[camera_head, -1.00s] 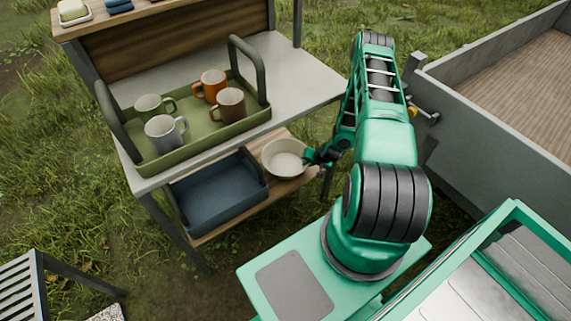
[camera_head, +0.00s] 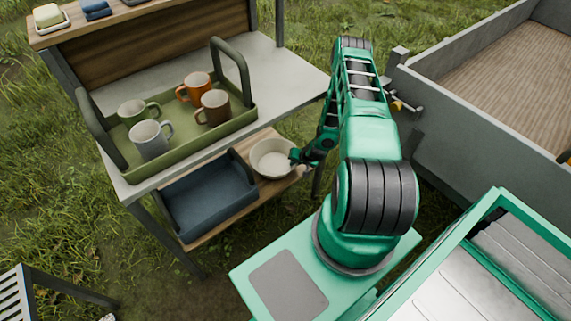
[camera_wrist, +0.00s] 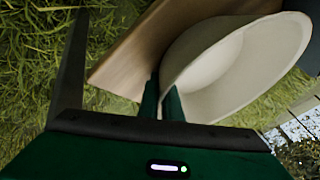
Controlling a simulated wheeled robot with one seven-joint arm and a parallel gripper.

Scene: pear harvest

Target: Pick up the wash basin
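The wash basin (camera_head: 272,158) is a round cream bowl at the right end of the lower wooden shelf. My gripper (camera_head: 295,157) is at its right side in the head view. In the wrist view the basin (camera_wrist: 240,65) fills the upper right, and my gripper's two fingers (camera_wrist: 162,98) are close together with its thin wall between them. The gripper looks shut on the rim. Whether the basin's base is clear of the shelf cannot be told.
A dark blue bin (camera_head: 210,195) stands left of the basin on the lower shelf (camera_head: 225,224). Above, the grey tabletop (camera_head: 290,75) holds a green handled tray (camera_head: 190,146) with several mugs. A grey-walled cart bed (camera_head: 450,130) stands at the right. Grass surrounds the table.

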